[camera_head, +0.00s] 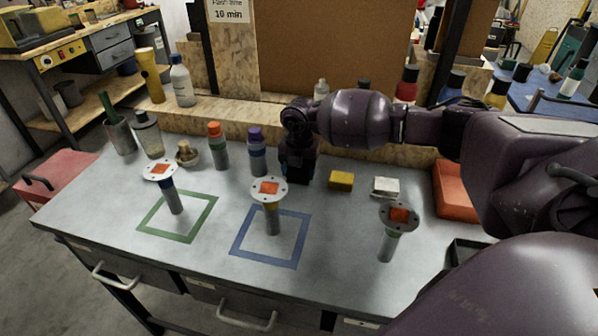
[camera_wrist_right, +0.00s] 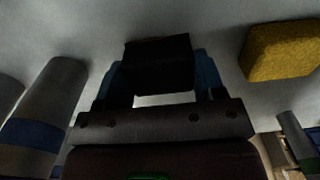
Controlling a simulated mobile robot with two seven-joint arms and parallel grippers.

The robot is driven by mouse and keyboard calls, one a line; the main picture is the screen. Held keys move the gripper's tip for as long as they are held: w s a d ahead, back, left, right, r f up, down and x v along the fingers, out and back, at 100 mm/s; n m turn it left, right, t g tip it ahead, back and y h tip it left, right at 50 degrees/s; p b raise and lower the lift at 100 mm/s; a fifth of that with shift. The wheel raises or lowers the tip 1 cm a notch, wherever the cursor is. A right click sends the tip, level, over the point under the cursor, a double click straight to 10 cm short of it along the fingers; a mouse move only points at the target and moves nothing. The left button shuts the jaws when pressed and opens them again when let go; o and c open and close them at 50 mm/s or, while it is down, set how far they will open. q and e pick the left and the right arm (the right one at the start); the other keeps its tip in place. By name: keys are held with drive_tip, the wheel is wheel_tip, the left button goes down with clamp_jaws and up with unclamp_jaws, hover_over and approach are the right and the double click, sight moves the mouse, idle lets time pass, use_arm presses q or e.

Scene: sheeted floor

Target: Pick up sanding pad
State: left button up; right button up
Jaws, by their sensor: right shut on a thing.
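My right gripper (camera_head: 297,174) reaches down to the back middle of the grey workbench, just right of the purple-capped bottle. In the right wrist view its two blue-edged fingers (camera_wrist_right: 160,72) are shut on a dark, blocky sanding pad (camera_wrist_right: 158,62). The pad is close to the bench top; I cannot tell whether it touches it. In the head view the pad is hard to separate from the dark gripper. My left gripper is not in view.
A yellow sponge (camera_head: 341,180) and a pale block (camera_head: 386,187) lie right of the gripper. Bottles with orange (camera_head: 218,147) and purple (camera_head: 257,153) caps stand left. Several flanged posts stand in front, two by green (camera_head: 148,226) and blue (camera_head: 262,258) squares.

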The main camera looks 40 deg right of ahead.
wheel_tip(320, 180, up, 20)
drive_tip(key=p, duration=0.1)
drive_tip(key=shift+p, duration=0.4)
